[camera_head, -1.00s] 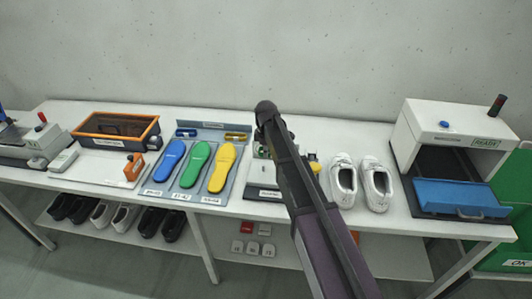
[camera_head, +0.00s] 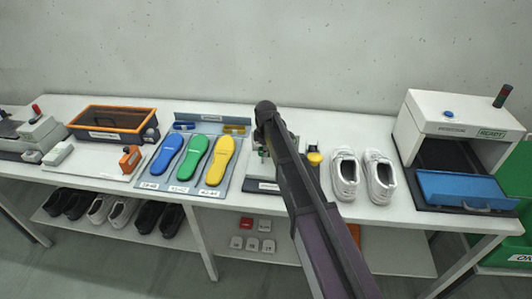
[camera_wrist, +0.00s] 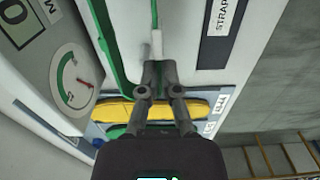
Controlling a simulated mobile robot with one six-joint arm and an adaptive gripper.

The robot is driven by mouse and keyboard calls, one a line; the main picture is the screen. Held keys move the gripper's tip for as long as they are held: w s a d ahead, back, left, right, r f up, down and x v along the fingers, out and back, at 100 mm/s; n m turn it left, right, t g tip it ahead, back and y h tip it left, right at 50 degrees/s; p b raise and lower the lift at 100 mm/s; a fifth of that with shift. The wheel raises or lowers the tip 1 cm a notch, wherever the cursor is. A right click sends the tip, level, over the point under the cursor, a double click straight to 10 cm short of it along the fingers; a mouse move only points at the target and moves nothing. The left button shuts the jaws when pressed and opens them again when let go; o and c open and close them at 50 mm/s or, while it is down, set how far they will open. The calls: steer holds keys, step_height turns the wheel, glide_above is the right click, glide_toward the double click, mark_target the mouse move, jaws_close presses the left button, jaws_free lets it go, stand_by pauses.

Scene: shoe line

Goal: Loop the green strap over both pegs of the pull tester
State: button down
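The pull tester (camera_head: 262,186) stands on the bench, mostly hidden behind my arm in the head view. In the wrist view its round gauge (camera_wrist: 72,78) is at the left and a label reading STRAP (camera_wrist: 221,18) is at the upper right. A thin green strap (camera_wrist: 155,14) runs up from a white end piece (camera_wrist: 156,43). My gripper (camera_wrist: 157,66) has its fingertips close together at this white piece and appears shut on it. A thicker green band (camera_wrist: 108,48) runs down to the left of the fingers. I cannot make out the two pegs.
Blue, green and yellow insoles (camera_head: 218,162) lie on a tray left of the tester. White shoes (camera_head: 345,176) and a machine with a blue tray (camera_head: 465,190) stand to the right. An orange-rimmed bin (camera_head: 112,122) is at the left.

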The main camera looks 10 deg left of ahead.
mark_target(266, 167)
steer(key=shift+f+b, duration=2.15)
steer(key=shift+f, duration=0.2)
steer(key=c, duration=0.7)
jaws_free()
steer(key=shift+r, duration=0.15)
